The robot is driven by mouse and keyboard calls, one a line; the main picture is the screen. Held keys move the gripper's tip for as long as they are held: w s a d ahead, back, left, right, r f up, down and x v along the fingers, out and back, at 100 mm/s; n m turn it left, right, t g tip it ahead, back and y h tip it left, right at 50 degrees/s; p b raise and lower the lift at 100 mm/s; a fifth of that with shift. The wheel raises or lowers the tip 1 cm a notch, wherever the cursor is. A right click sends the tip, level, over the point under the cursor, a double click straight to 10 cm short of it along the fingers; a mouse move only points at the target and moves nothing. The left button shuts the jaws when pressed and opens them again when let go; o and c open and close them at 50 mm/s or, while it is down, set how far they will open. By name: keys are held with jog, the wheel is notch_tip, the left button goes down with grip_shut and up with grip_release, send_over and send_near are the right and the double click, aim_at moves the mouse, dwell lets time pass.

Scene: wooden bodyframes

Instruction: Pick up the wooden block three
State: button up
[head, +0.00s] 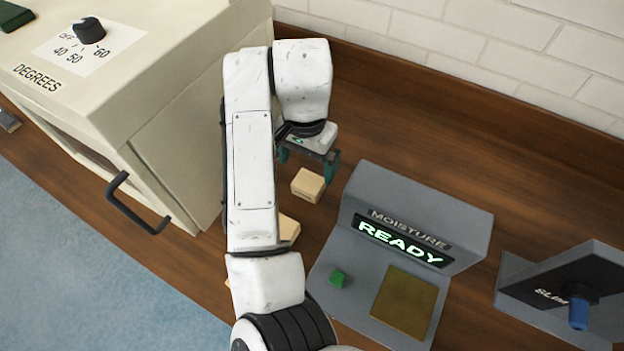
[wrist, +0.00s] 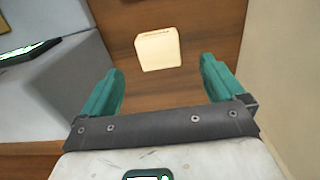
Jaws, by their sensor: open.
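A small pale wooden block (head: 308,185) lies on the brown wooden counter, between the cream oven and the grey moisture device. It also shows in the wrist view (wrist: 158,48), ahead of and between the fingers, apart from them. A second pale block (head: 289,229) is partly hidden behind my arm in the head view. I cannot read a number on either block. My gripper (head: 309,165) has green fingers and is open and empty, just behind the first block in the head view. Its spread fingers also show in the wrist view (wrist: 160,88).
The cream oven (head: 170,130) with a dial and a black handle stands at left. The grey moisture device (head: 420,215) reads READY, close to the right of the block. A grey stand (head: 560,290) is further right. A brick wall (head: 480,50) closes the back; the back-right counter is clear.

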aim_at(309, 181)
jog(key=shift+d+f+b, duration=0.15)
jog(key=shift+f+b, duration=0.55)
jog(key=shift+f, duration=1.2)
notch_tip(309, 181, down, 4)
jog(key=shift+w+f, duration=0.1)
jog(key=shift+c, duration=0.3)
jog(key=c, duration=1)
jog(key=shift+r, duration=0.2)
